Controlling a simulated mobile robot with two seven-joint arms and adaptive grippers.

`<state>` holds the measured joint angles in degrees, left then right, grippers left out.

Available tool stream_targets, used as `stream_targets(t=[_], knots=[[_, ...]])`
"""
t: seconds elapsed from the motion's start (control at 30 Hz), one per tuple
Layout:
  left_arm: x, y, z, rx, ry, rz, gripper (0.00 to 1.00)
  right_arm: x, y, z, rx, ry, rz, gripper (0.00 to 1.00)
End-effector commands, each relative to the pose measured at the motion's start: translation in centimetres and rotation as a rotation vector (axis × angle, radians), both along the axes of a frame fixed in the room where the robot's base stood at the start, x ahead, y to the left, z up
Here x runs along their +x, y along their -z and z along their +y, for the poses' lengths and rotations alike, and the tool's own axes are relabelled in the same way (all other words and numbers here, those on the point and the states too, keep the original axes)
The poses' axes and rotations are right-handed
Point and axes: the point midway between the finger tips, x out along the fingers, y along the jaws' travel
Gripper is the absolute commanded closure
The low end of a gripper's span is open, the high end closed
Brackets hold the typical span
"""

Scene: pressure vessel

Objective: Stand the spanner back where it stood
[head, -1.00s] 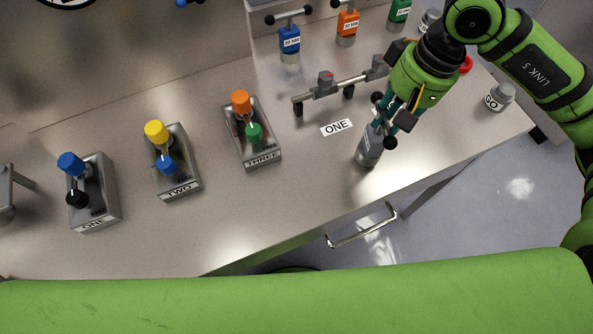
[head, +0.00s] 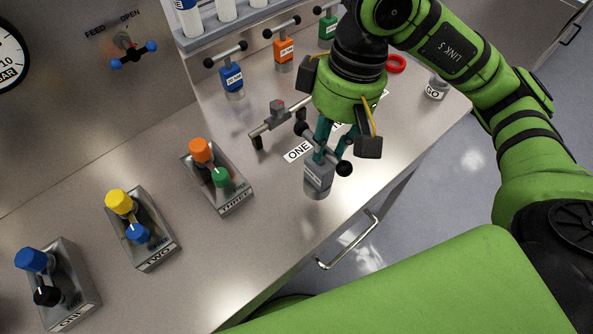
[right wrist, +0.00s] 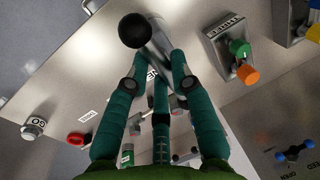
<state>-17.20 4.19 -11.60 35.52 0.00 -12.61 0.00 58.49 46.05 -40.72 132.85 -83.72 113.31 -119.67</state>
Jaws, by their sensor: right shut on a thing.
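The grey spanner (head: 318,180) has a cross bar with black ball ends and a grey labelled body. My right gripper (head: 324,148) is shut on it near the cross bar, with the body hanging down. It is near the bench's front edge, just in front of the ONE label (head: 298,150). I cannot tell whether its foot touches the bench. In the right wrist view, the teal fingers (right wrist: 158,75) close around the spanner (right wrist: 165,45), one black ball towards the camera. My left gripper is not in view.
Blue (head: 232,77), orange (head: 284,50) and green (head: 328,27) spanners stand at the back. A low rail (head: 278,122) is behind the ONE label. Valve blocks ONE (head: 75,305), TWO (head: 155,255) and THREE (head: 235,203) are at left. A GO button (head: 436,88) and red ring (head: 396,64) are at right.

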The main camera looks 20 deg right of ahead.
Motion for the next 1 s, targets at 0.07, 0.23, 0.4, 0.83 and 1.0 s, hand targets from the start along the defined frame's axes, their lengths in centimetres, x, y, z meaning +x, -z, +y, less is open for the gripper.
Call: stream_targets(t=[0.07, 0.23, 0.4, 0.83, 1.0], knots=[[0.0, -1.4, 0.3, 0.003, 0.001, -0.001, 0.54, -0.2, 0.4, 1.8, 0.004, -0.007, 0.004, 1.0], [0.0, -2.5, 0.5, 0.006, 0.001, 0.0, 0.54, -0.3, 2.1, 4.4, 0.004, -0.002, 0.001, 1.0], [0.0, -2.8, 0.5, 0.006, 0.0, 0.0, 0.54, -0.3, 3.0, 5.2, 0.002, 0.001, -0.001, 1.0], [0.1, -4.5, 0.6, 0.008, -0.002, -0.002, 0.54, -0.3, 7.0, 5.2, 0.002, 0.001, -0.003, 1.0], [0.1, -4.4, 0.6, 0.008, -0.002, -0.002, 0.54, -0.3, 7.0, 5.2, 0.002, 0.001, -0.003, 1.0]])
